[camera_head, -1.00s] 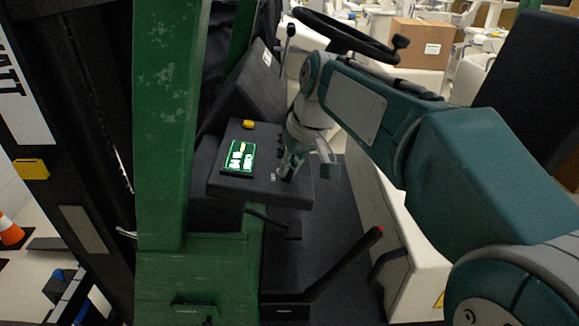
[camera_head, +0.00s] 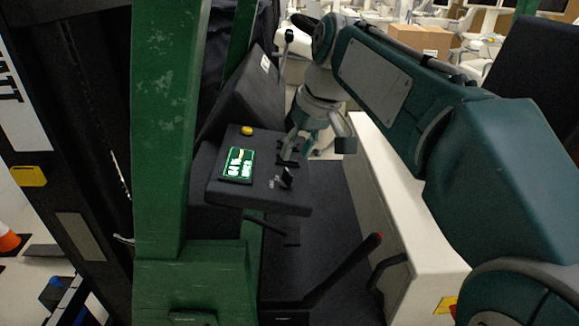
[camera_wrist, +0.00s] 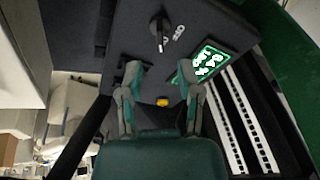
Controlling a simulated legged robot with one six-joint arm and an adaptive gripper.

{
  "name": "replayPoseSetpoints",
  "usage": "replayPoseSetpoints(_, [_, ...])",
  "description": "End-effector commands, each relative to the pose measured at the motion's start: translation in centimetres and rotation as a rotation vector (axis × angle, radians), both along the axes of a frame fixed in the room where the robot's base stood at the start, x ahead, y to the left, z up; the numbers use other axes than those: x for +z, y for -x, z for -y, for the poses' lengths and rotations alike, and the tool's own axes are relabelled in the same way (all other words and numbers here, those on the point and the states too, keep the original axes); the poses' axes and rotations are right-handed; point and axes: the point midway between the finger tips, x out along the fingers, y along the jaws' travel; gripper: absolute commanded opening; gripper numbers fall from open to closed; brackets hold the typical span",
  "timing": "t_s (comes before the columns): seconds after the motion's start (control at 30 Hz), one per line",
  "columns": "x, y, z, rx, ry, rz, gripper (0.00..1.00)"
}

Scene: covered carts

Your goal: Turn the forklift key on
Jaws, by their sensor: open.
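The dark forklift key (camera_head: 287,177) stands on the black console panel (camera_head: 222,190), beside small white markings. In the wrist view the key (camera_wrist: 158,30) shows near the top, beyond my fingertips, with the white markings just right of it. I cannot tell from its angle whether it is on or off. My gripper (camera_head: 289,153) is open and empty, behind the key and apart from it in the head view. In the wrist view the two fingers of my gripper (camera_wrist: 160,72) are spread, with nothing between the tips.
A lit green display (camera_head: 239,163) and a yellow button (camera_head: 247,130) are on the same console. A green mast post (camera_head: 160,130) stands to the left. A red-tipped lever (camera_head: 345,268) is below right. A cardboard box (camera_head: 421,40) is in the background.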

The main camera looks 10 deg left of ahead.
Motion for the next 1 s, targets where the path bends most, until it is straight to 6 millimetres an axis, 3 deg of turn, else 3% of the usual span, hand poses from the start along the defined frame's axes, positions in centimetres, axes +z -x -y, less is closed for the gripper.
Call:
replayPoseSetpoints(0.1, [2.4,0.1,0.7,-0.002,-0.001,0.002,0.46])
replayPoseSetpoints(0.3, [4.7,0.3,1.4,-0.001,0.000,0.001,0.46])
replayPoseSetpoints(0.73, [5.2,0.5,1.9,-0.008,0.002,0.001,0.46])
replayPoseSetpoints(0.87, [4.8,1.3,4.1,-0.070,0.006,0.018,0.46])
replayPoseSetpoints(1.0, [3.6,3.3,8.6,-0.196,0.017,0.052,0.46])
